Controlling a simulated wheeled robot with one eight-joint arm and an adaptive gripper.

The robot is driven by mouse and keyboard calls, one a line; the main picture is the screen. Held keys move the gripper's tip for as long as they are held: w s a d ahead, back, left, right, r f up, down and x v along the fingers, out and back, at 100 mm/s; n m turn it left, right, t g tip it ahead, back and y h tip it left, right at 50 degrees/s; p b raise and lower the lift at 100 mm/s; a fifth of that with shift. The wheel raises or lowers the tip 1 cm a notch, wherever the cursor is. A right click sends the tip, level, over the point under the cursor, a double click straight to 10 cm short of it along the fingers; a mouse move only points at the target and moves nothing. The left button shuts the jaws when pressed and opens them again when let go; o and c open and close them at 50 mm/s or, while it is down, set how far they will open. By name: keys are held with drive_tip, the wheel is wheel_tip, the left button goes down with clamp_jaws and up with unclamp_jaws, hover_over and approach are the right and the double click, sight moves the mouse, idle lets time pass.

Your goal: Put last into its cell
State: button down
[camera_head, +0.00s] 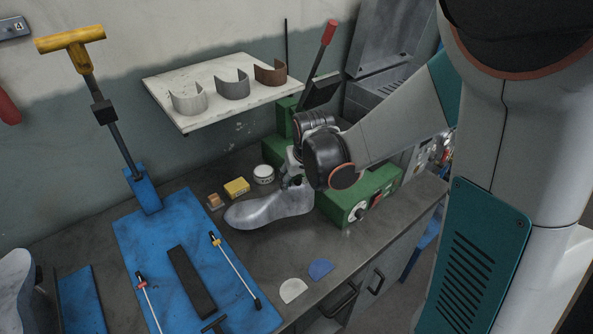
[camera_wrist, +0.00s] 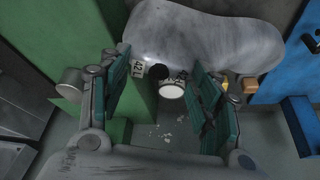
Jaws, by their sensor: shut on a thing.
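The grey foot-shaped last (camera_head: 268,208) is at the middle of the bench in the head view, toe to the left. My gripper (camera_head: 295,183) is at its raised ankle end, shut on it. In the wrist view the last (camera_wrist: 215,42) lies across the top, with a "42 L" label near its heel end. The gripper fingers (camera_wrist: 160,92) show below it, on either side of its dark round hole. The exact contact is partly hidden. I cannot tell whether the last touches the bench. I cannot identify its cell.
A green machine (camera_head: 352,205) stands close right of the last. A white tin (camera_head: 263,174), yellow block (camera_head: 237,187) and small orange block (camera_head: 215,201) sit behind it. A blue press base (camera_head: 150,245) lies left. A shelf (camera_head: 205,110) with curved pieces hangs behind. Another grey last (camera_head: 14,285) stands far left.

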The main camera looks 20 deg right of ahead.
sight(299, 188)
drive_tip(key=shift+f+b, duration=0.7)
drive_tip(key=shift+f, duration=1.6)
drive_tip(key=c, duration=0.5)
unclamp_jaws()
